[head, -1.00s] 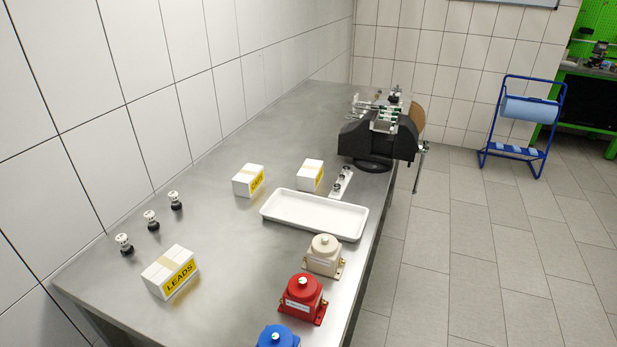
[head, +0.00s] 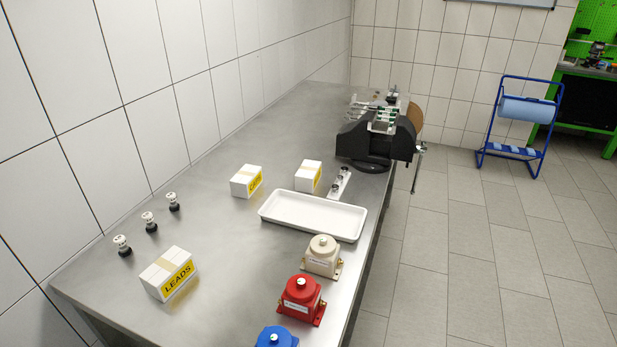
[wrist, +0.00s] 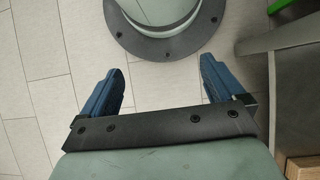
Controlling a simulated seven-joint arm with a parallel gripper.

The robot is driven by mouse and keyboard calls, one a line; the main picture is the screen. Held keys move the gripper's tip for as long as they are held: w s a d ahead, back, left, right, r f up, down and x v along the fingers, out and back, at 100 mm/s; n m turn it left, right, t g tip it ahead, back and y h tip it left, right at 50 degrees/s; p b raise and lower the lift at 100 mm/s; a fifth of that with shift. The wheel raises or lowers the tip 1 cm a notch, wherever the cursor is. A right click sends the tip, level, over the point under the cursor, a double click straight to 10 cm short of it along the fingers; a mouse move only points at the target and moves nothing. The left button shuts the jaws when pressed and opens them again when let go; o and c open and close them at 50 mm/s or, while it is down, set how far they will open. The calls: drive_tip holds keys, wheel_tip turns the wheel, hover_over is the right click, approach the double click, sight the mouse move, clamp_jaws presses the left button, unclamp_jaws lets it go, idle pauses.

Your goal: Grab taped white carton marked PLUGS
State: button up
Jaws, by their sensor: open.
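Three white taped cartons with yellow labels stand on the metal bench in the head view. The near-left carton (head: 169,273) reads LEADS. The carton left of the tray (head: 246,181) has a label too small and angled to read surely. The label on the carton just behind the tray (head: 308,176) is also unreadable, so I cannot tell which is marked PLUGS. My gripper (wrist: 163,68) shows only in the wrist view, open and empty, its blue fingers wide apart above the tiled floor. No carton is in that view.
A white tray (head: 313,230) lies near the bench's right edge, with beige (head: 322,258), red (head: 302,300) and blue (head: 276,338) units in front. Three small black-and-white knobs (head: 149,222) stand near the wall. A black machine (head: 375,138) stands beyond. The bench between LEADS and the tray is clear.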

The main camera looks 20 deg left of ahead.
drive_tip(key=w+a+r+t+h, duration=0.15)
drive_tip(key=w+r, duration=0.35)
drive_tip(key=w, duration=0.8)
drive_tip(key=w+a+r+t, duration=0.2)
drive_tip(key=w+r, duration=0.2)
drive_tip(key=w, duration=0.8)
drive_tip(key=w+a+r+t+h, duration=0.15)
drive_tip(key=w+r, duration=0.35)
drive_tip(key=w, duration=0.8)
drive_tip(key=w+a+r+t, duration=0.2)
drive_tip(key=w+a+r, duration=0.45)
drive_tip(key=r, duration=0.65)
drive_tip(key=w+a+r+t, duration=0.2)
drive_tip(key=w+a+r, duration=0.1)
drive_tip(key=w+r, duration=0.75)
drive_tip(key=w+a+r+t, duration=0.1)
drive_tip(key=w+a+r, duration=0.5)
drive_tip(key=r, duration=0.8)
wheel_tip(320, 180, up, 12)
drive_tip(key=g+y, duration=0.3)
drive_tip(key=g, duration=0.1)
hover_over(309, 168)
drive_tip(key=shift+n, duration=0.4)
wheel_tip(309, 168, down, 8)
drive_tip(key=shift+d, duration=0.15)
drive_tip(key=shift+s+a+f, duration=0.1)
drive_tip(key=shift+f, duration=1.25)
drive_tip(key=shift+s+a+f, duration=0.1)
drive_tip(key=shift+f, duration=1.25)
